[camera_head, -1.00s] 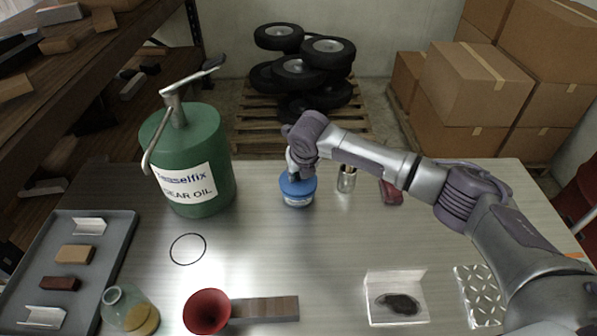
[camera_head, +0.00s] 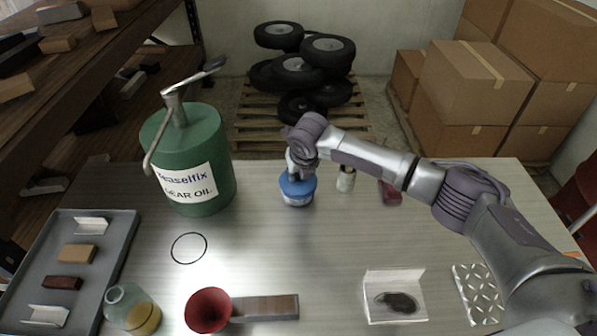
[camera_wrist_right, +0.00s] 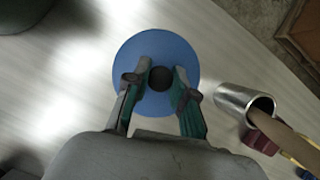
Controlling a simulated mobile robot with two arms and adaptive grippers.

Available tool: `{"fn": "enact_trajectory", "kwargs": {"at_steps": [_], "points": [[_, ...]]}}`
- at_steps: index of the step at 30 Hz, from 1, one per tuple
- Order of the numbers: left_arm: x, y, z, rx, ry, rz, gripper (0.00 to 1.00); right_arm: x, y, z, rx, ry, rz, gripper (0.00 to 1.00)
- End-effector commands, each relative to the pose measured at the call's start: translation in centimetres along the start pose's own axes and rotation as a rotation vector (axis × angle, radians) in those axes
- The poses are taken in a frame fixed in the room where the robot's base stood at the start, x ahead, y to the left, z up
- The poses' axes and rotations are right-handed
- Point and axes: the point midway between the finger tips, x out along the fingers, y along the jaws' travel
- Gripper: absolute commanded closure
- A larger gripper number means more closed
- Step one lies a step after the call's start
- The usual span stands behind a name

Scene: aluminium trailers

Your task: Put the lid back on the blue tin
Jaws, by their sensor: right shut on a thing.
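The blue tin (camera_head: 298,199) stands upright on the table, right of the green gear oil can. A blue lid (camera_head: 297,185) is on top of it or just over it; I cannot tell whether it is fully seated. In the right wrist view the round blue lid (camera_wrist_right: 155,48) has a dark knob (camera_wrist_right: 160,78) at its middle. My right gripper (camera_head: 293,172) is above the tin, pointing down. In the wrist view its fingers (camera_wrist_right: 158,80) are on both sides of the knob, shut on it. My left gripper is not in view.
The green gear oil can (camera_head: 190,160) stands left of the tin. A metal cup (camera_head: 345,179) and a dark red object (camera_head: 390,192) are close on the right. A black ring (camera_head: 189,248), red funnel (camera_head: 208,310) and grey tray (camera_head: 105,262) lie nearer. The table's middle is clear.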

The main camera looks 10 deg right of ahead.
Motion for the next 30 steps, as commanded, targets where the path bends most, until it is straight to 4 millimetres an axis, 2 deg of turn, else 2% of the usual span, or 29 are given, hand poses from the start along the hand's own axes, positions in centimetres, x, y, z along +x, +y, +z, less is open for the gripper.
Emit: {"fn": "enact_trajectory", "kwargs": {"at_steps": [14,15,20,27,30], "points": [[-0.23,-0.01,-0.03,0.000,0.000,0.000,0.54,0.02,0.00,0.00,0.000,0.000,0.000,0.99],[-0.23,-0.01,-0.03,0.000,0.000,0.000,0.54,0.02,0.00,-0.01,0.000,0.000,0.000,0.74],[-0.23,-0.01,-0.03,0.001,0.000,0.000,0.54,0.01,-0.01,0.00,0.000,0.000,0.000,0.47],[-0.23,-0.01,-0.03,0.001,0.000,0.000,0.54,0.02,-0.02,-0.01,0.000,0.001,0.000,0.45],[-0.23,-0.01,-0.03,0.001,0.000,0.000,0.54,0.02,-0.02,-0.01,0.000,0.001,-0.001,0.28]]}}
